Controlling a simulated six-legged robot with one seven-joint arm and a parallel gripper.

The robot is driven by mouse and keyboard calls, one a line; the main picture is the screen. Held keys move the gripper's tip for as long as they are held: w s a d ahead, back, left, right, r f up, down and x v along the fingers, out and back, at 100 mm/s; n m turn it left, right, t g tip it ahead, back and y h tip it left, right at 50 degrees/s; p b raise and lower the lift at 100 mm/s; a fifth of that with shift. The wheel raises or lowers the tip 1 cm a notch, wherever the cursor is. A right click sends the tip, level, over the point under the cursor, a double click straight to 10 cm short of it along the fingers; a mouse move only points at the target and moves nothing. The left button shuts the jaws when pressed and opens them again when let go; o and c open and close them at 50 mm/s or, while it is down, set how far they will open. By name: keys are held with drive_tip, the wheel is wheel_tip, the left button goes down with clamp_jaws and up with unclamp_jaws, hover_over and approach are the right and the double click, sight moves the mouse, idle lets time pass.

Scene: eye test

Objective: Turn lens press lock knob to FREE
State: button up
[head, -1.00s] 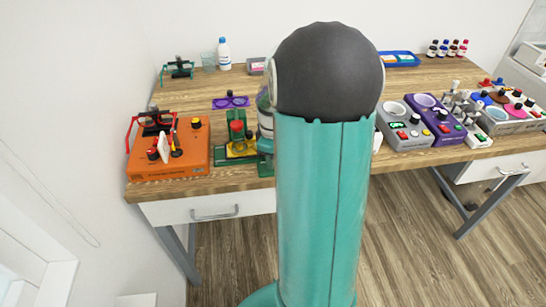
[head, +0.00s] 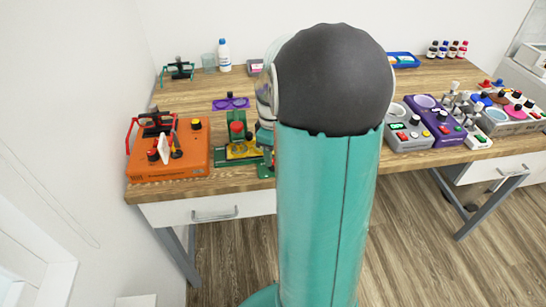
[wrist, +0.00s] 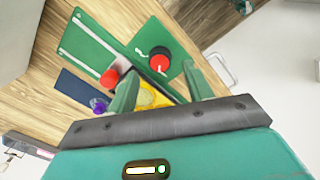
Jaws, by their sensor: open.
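What looks like the lens press is a green device (head: 224,157) with a yellow part and a red top, left of my arm in the head view. A purple double-lens piece (head: 230,103) is just behind it. A red cylinder (wrist: 108,78) and a yellow part (wrist: 150,96) show near my fingers. My gripper (wrist: 158,82) is open, its fingers apart and pointing toward the knob, holding nothing. My arm hides most of it in the head view.
An orange box (head: 170,165) with several knobs and a red frame stands left of the press. Grey and purple consoles (head: 437,118) stand right of my arm. A white bottle (head: 224,55) stands at the back. The wooden table's (head: 190,95) middle left is clear.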

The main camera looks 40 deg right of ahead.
wheel_tip(320, 180, up, 10)
drive_tip(key=shift+a+r, duration=0.2)
drive_tip(key=shift+s, duration=0.1)
idle(0.4)
